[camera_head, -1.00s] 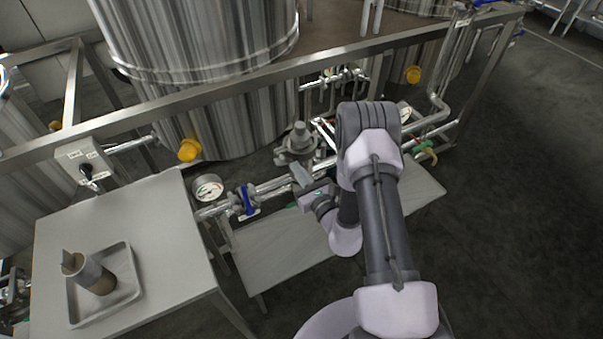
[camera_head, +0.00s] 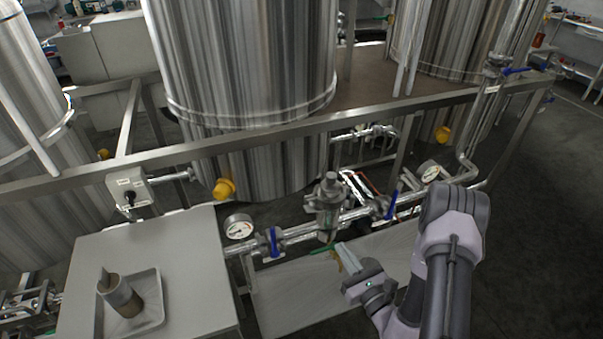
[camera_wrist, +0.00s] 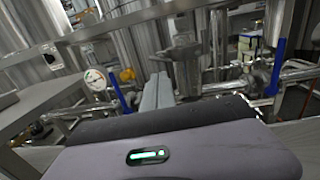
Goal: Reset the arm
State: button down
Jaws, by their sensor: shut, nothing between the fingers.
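My arm reaches in from the lower right of the head view. My gripper (camera_head: 345,257) is shut and empty, in front of the pipe run and above the low grey bench. In the wrist view the closed fingers (camera_wrist: 157,92) stick up past the dark wrist housing, pointing toward the pipes. The fingers appear apart from the valves, though a green handle (camera_head: 322,250) lies close to them in the head view.
The pipe carries a blue valve handle (camera_head: 273,242), a pressure gauge (camera_head: 239,227) and a grey valve body (camera_head: 329,207). Steel tanks (camera_head: 245,60) stand behind the frame rail (camera_head: 290,133). A table (camera_head: 185,250) at left holds a tray (camera_head: 153,315) with a cylindrical container (camera_head: 122,297). Open floor lies at right.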

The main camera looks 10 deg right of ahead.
jog(key=a+r+n+g+y, duration=0.3)
jog(key=a+r+n+y, duration=0.5)
jog(key=r, duration=0.4)
jog(key=s+a+r+n+g+y, duration=0.4)
jog(key=s+a+r+n+g, duration=0.55)
jog(key=a+g, duration=0.25)
jog(key=s+r+n+g+h, duration=0.1)
jog(key=s+n+g+h, duration=0.3)
jog(key=s+n+h, duration=0.55)
jog(key=s+d+r+n+t+h, duration=0.1)
jog(key=d+r+t+h, duration=0.4)
jog(key=d+t, duration=0.2)
jog(key=d, duration=0.2)
jog(key=shift+s+d+n, duration=0.3)
jog(key=shift+s+d, duration=0.05)
jog(key=shift+d, duration=0.05)
jog(key=shift+r, duration=0.1)
